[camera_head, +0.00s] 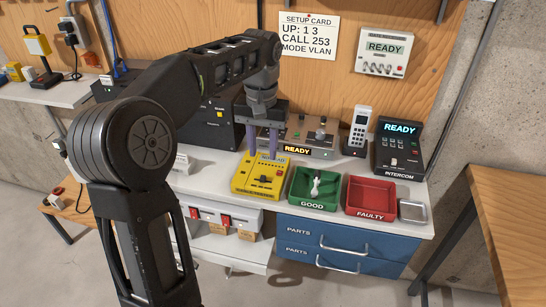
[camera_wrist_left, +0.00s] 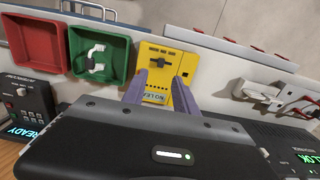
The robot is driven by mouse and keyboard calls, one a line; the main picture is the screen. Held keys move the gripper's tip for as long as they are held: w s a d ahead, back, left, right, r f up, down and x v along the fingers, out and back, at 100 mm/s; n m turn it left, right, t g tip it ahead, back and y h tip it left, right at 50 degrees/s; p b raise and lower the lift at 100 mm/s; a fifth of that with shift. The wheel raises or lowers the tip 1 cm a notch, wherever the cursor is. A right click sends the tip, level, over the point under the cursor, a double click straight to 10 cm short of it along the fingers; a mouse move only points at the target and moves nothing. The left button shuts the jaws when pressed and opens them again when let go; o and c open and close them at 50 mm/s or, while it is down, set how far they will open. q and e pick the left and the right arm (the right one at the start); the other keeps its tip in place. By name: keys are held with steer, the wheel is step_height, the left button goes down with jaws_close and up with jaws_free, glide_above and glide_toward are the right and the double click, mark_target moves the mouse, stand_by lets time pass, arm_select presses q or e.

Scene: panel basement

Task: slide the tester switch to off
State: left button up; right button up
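The yellow tester (camera_head: 248,182) lies on the white bench, left of the green bin. Its black slide switch (camera_head: 262,181) is on the near part of its face; the wrist view also shows the switch (camera_wrist_left: 164,51) in a dark slot. I cannot tell its position for certain. A small display at the tester's far end is partly hidden by my fingers; in the wrist view it seems to read "NO LEAD". My left gripper (camera_head: 262,152) points down over the tester's far end, its two purple fingers apart with nothing between them. My right gripper is not in view.
A green GOOD bin (camera_head: 297,202) holds a white piece. A red FAULTY bin (camera_head: 371,211), a metal dish (camera_head: 412,212), a phone (camera_head: 358,130) and an intercom (camera_head: 400,150) stand to the right. A box with a READY display (camera_head: 320,154) stands behind the tester.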

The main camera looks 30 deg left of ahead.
mark_target(263, 177)
arm_select(q)
steer(key=shift+s+r, duration=0.1)
steer(key=shift+s, duration=0.2)
steer(key=shift+w+f, duration=0.1)
steer(key=shift+f, duration=3.9)
steer(key=shift+c, duration=0.5)
jaws_close()
